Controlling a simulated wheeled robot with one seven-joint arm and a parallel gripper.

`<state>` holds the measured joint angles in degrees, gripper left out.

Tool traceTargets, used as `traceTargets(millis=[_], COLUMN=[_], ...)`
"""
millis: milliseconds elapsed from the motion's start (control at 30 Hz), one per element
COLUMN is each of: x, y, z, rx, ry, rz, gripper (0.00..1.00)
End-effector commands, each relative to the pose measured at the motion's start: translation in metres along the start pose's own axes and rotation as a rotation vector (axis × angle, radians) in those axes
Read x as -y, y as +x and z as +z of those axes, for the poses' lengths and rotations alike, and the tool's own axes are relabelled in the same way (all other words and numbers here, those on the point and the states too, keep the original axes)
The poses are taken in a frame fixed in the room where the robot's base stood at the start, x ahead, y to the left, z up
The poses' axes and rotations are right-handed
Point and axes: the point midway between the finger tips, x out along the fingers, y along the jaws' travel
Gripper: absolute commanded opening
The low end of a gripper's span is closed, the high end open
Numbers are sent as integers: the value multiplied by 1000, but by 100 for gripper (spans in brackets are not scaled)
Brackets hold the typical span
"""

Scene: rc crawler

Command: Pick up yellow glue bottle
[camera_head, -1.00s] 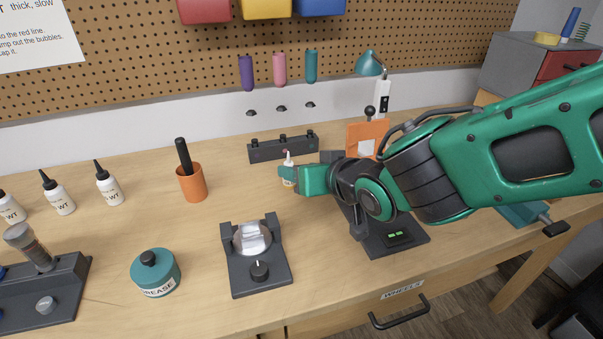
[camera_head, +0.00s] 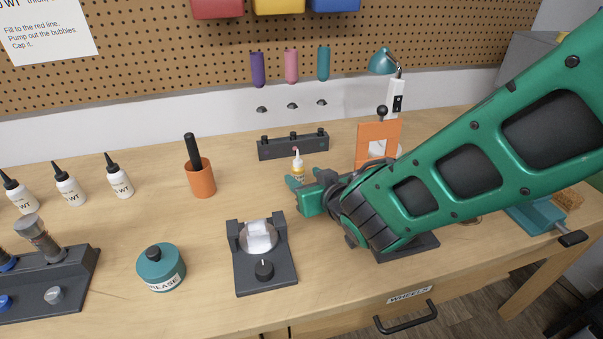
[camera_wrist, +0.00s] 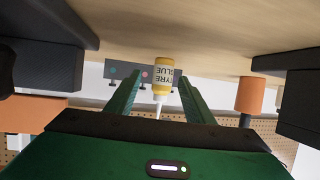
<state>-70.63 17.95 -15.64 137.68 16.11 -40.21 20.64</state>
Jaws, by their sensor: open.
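The yellow glue bottle (camera_head: 298,171) stands upright on the workbench, in front of a dark rack. Its body is yellow with a pale label and a white nozzle tip. It also shows upside down in the wrist view (camera_wrist: 164,73), where the label reads "TYRE GLUE". My gripper (camera_head: 297,184) is low over the bench at the bottle, its lower part partly hidden in the head view. In the wrist view my gripper (camera_wrist: 158,92) is open, one finger on each side of the bottle. I cannot tell whether either finger touches it.
The dark rack (camera_head: 293,146) stands just behind the bottle. An orange cup (camera_head: 201,180) is to the left, a dark fixture (camera_head: 264,270) in front, and an orange panel (camera_head: 368,142) to the right. Several white bottles stand far left. Bare bench lies between cup and bottle.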

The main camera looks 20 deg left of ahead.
Motion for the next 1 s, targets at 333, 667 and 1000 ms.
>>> traceTargets(millis=[333, 667, 1000], x=[2, 2, 2], y=[41, 45, 45], z=[3, 2, 2], rx=[1, 0, 0], ry=[-1, -1, 0], rz=[1, 0, 0], gripper=[48, 46, 3])
